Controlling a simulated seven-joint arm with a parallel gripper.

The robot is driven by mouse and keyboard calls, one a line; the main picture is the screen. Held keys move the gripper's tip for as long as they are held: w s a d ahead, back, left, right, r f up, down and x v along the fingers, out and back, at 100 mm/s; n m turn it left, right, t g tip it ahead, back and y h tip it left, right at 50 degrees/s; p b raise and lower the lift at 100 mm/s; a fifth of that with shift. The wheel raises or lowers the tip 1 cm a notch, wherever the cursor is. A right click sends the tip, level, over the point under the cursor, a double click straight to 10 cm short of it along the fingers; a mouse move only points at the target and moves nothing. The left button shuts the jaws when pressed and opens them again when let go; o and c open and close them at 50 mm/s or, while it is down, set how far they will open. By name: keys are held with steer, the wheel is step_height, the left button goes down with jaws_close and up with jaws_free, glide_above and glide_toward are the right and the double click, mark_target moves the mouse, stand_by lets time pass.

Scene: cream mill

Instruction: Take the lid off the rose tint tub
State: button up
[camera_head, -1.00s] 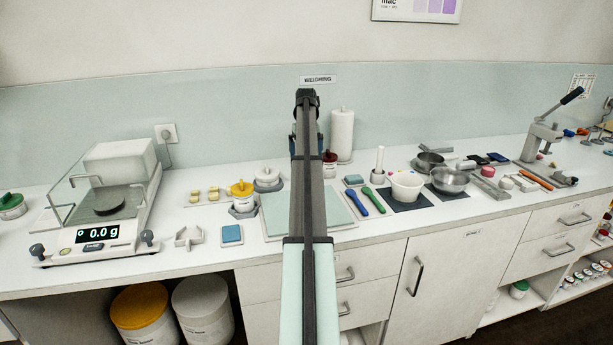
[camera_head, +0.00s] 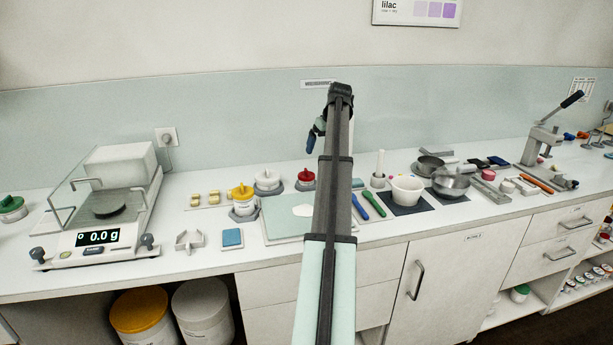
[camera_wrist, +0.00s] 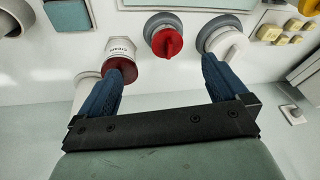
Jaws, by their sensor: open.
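A tub with a bright red knobbed lid (camera_head: 305,175), which I take for the rose tint tub, stands in a grey holder behind the pale mat. No name is readable on it. The lid is on. In the wrist view the red lid (camera_wrist: 166,42) shows just beyond the gap between my fingers, its knob upward. My gripper (camera_wrist: 162,67) is open and empty, with blue fingers spread apart. It hangs above the back of the counter, clear of the lid. In the head view my arm hides much of the gripper; one blue finger shows left of the arm.
A white-lidded tub (camera_head: 267,180) and a yellow-lidded tub (camera_head: 241,192) stand left of the red one. A labelled jar with a dark red top (camera_wrist: 121,64) is close by my left finger in the wrist view. The pale mat (camera_head: 275,221) has free room.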

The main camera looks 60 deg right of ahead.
steer(key=w+n, duration=0.1)
steer(key=n, duration=0.3)
glide_toward(309, 175)
steer(key=shift+t, duration=0.4)
steer(key=x, duration=0.8)
steer(key=shift+a, duration=0.15)
steer(key=c, duration=1.1)
